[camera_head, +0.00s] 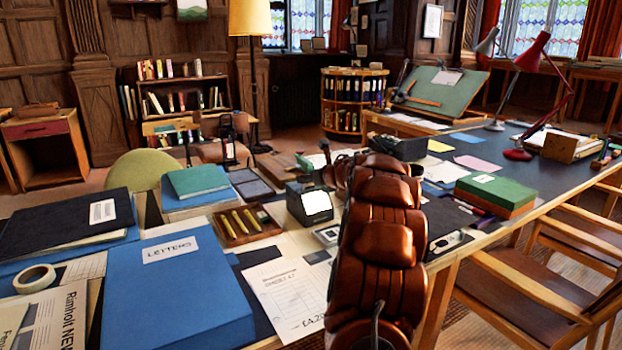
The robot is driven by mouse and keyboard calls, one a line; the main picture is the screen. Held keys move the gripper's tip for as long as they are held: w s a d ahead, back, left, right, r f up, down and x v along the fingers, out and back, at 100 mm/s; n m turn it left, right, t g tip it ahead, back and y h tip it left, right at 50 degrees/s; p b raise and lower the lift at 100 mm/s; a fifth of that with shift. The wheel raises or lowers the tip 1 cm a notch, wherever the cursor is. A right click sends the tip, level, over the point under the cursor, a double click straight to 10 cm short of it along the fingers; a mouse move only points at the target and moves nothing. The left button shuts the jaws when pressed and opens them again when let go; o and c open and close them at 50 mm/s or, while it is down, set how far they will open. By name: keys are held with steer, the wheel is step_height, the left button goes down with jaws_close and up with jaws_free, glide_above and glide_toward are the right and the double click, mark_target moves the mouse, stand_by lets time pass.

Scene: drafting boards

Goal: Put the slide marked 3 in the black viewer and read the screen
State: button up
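The black viewer (296,205) stands on the desk just left of my arm, with its pale, blank-looking screen (316,202) facing me. A small pale square item (327,235) lies in front of it, partly behind my arm; I cannot tell whether it is a slide. No slide with a readable 3 shows. My copper-brown arm reaches from the bottom middle up over the desk, past the right side of the viewer.
A wooden tray (229,241) with several yellow items sits left of the viewer. A blue LETTERS box (180,300), dark folder (60,232) and tape roll (34,279) crowd the left. A green box (495,192) and red lamp (529,100) stand right. Chairs line the right edge.

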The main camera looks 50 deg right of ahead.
steer(key=o, duration=0.3)
steer(key=v, duration=1.2)
steer(key=shift+r, duration=0.1)
stand_by(0.5)
stand_by(0.3)
